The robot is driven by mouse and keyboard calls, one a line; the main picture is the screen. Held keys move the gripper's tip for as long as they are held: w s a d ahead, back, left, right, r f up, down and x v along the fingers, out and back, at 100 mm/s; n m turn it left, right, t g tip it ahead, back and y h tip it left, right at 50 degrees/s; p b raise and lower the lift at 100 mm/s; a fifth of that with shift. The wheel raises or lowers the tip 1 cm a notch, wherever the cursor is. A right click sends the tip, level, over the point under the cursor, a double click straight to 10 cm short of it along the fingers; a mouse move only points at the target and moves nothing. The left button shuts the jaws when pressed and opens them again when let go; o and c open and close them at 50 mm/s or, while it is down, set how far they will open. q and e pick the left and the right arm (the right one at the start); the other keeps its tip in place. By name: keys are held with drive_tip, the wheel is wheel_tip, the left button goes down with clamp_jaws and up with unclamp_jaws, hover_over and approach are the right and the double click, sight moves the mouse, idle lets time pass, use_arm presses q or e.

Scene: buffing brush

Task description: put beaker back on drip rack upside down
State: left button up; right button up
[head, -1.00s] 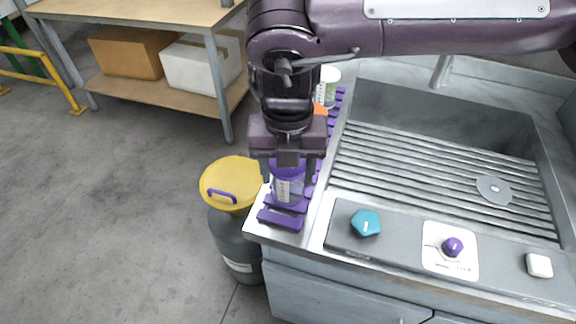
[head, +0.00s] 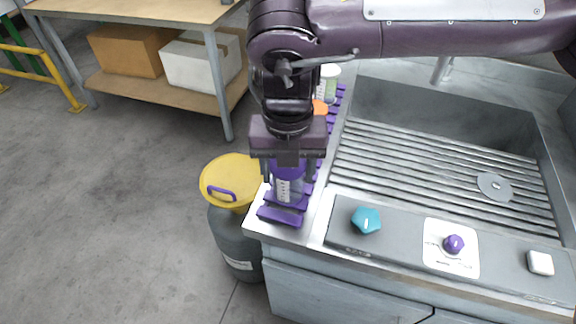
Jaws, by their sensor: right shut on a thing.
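The beaker (head: 289,187) is a clear, purple-tinted vessel with a white label, under my right gripper. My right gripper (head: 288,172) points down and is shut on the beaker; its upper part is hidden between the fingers. The drip rack (head: 281,215) is a strip of purple slats on the metal ledge left of the sink. The beaker is over the near end of the rack; I cannot tell whether it touches the slats. My left gripper is not in view.
A white-and-green container (head: 329,84) and an orange item (head: 320,107) stand farther back on the rack. The ribbed sink (head: 430,165) is to the right. A teal knob (head: 366,220) is on the front panel. A yellow-lidded bin (head: 232,181) stands left of the counter.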

drive_tip(key=shift+f, duration=0.1)
drive_tip(key=o, duration=1.1)
drive_tip(key=shift+o, duration=0.2)
wheel_tip(320, 180, up, 8)
drive_tip(key=shift+f, duration=0.1)
